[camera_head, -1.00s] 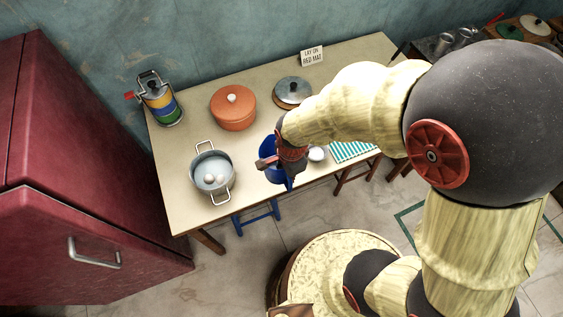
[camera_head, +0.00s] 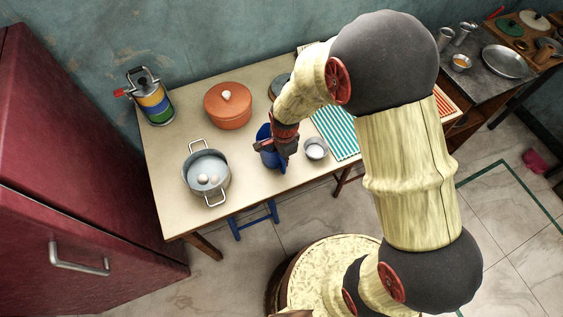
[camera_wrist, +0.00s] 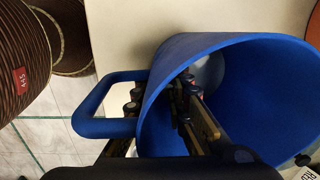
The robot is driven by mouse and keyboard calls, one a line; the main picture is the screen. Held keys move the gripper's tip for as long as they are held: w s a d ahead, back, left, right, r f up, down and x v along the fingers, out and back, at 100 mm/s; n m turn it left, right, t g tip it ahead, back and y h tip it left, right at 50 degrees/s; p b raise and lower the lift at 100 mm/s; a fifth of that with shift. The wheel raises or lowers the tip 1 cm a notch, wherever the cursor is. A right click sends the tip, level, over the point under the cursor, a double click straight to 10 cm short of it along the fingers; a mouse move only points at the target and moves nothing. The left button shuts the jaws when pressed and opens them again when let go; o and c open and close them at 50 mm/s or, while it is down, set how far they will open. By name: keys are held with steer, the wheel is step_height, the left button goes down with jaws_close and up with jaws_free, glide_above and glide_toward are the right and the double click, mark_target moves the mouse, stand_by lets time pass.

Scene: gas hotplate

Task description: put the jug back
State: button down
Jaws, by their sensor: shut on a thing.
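The blue jug (camera_head: 266,155) is at the front middle of the table, partly hidden by my gripper (camera_head: 279,148). In the wrist view the jug (camera_wrist: 255,60) is large, with its open mouth facing the camera and its loop handle (camera_wrist: 92,108) to the left. My gripper (camera_wrist: 185,100) is shut on the jug's wall on the handle side, with one finger inside the mouth and the other outside, between wall and handle. I cannot tell whether the jug's base touches the table.
A small bowl of white stuff (camera_head: 316,149) is close on the right, beside a teal-striped mat (camera_head: 337,131). A banded canister (camera_head: 152,100) stands at the back left.

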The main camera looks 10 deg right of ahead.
steer(key=shift+f, duration=0.25)
steer(key=shift+f, duration=0.15)
steer(key=c, duration=1.7)
jaws_free()
